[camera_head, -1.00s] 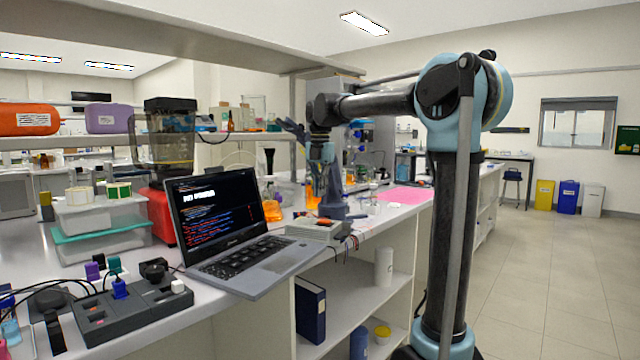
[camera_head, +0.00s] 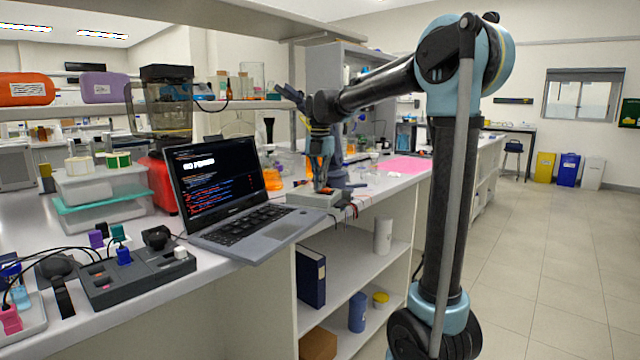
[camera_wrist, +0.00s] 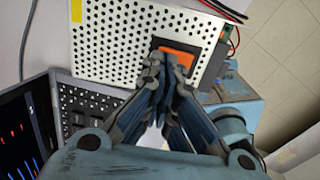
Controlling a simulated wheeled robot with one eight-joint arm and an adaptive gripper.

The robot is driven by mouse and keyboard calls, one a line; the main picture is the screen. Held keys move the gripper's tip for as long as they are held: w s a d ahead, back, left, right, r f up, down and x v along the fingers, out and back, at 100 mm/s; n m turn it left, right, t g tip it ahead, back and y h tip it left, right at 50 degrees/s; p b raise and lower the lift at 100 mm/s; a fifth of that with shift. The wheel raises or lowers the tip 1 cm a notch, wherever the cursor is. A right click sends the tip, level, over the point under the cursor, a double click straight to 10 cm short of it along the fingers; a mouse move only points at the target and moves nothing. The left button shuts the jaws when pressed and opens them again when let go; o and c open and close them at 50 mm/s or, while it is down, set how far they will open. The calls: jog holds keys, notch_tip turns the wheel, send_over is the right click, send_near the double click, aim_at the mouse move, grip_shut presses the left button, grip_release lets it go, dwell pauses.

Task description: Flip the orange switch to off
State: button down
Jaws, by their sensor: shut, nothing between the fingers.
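The orange switch (camera_wrist: 178,60) sits in a dark frame on a white perforated metal box (camera_wrist: 125,45) in the wrist view. In the head view the same box (camera_head: 308,200) stands on the bench to the right of the laptop, and my gripper hides most of its switch. My gripper (camera_wrist: 163,75) is shut and empty, its fingertips at the near edge of the orange switch. Whether they touch it I cannot tell. In the head view my gripper (camera_head: 322,188) points down onto the box top. Which way the rocker is tipped is not clear.
An open laptop (camera_head: 240,215) stands close to the left of the box. Thin red and black wires (camera_head: 350,208) hang from the box near the bench's front edge. A pink sheet (camera_head: 405,166) lies farther back. A grey power strip (camera_head: 135,275) is at the front left.

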jog(key=shift+f, duration=0.2)
dwell(0.3)
jog(key=shift+s+d+r, duration=0.2)
jog(key=shift+d+r, duration=0.05)
jog(key=shift+d, duration=0.4)
notch_tip(320, 180, up, 14)
jog(key=a, duration=0.1)
jog(key=shift+w+a, duration=0.4)
jog(key=shift+f, duration=0.15)
